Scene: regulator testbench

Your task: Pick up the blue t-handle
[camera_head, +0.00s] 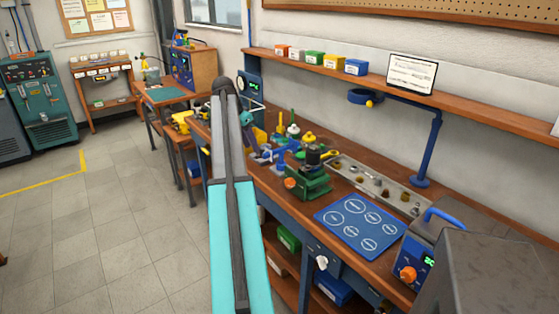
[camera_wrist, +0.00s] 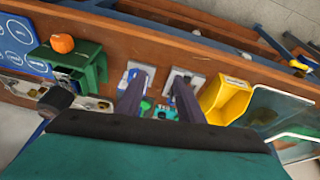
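A blue piece that looks like the t-handle (camera_head: 281,156) stands on the workbench in the head view, just behind the green fixture. My gripper (camera_head: 262,153) is low over the bench to its left, and I cannot tell from this view whether they touch. In the wrist view my gripper (camera_wrist: 160,80) points down at the bench with its two fingers apart and a clear gap between the tips. A small patch of blue shows by the left fingertip, too hidden to identify. Small green and blue bits show between the fingers, near my palm.
The green fixture (camera_head: 307,183) with an orange knob stands close by. A yellow bin (camera_wrist: 224,100) is right of the fingers in the wrist view. A blue mat (camera_head: 360,226) and a grey parts tray (camera_head: 376,184) lie farther right. A shelf (camera_head: 385,82) runs above.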

